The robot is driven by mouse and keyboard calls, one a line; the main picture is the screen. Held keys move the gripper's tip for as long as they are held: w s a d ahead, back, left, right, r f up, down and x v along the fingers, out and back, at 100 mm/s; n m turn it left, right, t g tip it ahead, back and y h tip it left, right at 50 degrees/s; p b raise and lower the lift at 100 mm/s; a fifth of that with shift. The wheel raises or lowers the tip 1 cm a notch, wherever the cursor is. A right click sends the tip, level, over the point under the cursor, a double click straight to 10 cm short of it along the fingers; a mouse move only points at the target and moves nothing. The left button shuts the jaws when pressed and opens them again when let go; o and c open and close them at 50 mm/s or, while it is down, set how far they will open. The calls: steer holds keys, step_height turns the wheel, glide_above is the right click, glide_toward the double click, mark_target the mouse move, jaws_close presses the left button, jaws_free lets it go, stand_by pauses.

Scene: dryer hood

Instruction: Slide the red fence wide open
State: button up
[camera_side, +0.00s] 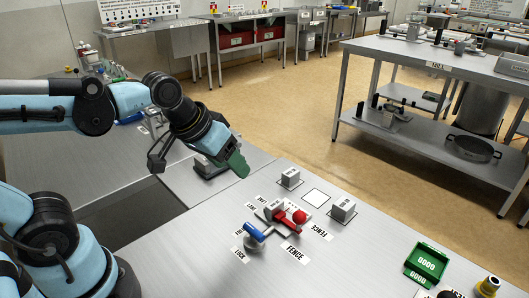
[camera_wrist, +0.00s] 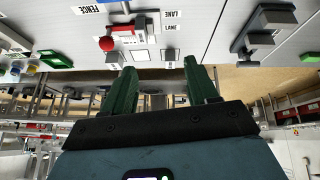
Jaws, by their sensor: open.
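The red fence (camera_side: 283,221) is a red bar with a round red knob (camera_side: 299,217), on a white plate on the metal table beside labels reading FENCE. In the wrist view the knob (camera_wrist: 106,44) and the red bar (camera_wrist: 122,31) show at the upper left, beyond my fingers. My gripper (camera_side: 240,167) has green fingers and hangs above the table, up and to the left of the fence in the side view, apart from it. In the wrist view my gripper (camera_wrist: 159,66) is open, with nothing between its fingers.
A blue handle (camera_side: 254,232) on a round grey base stands just left of the fence, near a LOCK label. Grey blocks (camera_side: 290,177) (camera_side: 343,208) stand on outlined squares close by. A green tray (camera_side: 428,262) lies at the lower right. The table's front is largely clear.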

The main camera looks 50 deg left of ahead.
mark_target(299, 212)
steer(key=w+d+n+g+h, duration=0.1)
steer(key=w+d+n+g, duration=0.5)
steer(key=d, duration=0.4)
steer(key=shift+m+t, duration=0.3)
steer(key=shift+t, duration=0.3)
steer(key=w+f, duration=0.1)
steer(key=f, duration=0.2)
steer(key=d+f, duration=0.1)
steer(key=f, duration=0.3)
steer(key=w+f, duration=0.1)
steer(key=f, duration=0.3)
steer(key=shift+w+d, duration=0.3)
steer(key=shift+w, duration=0.05)
steer(key=shift+c, duration=0.3)
jaws_close()
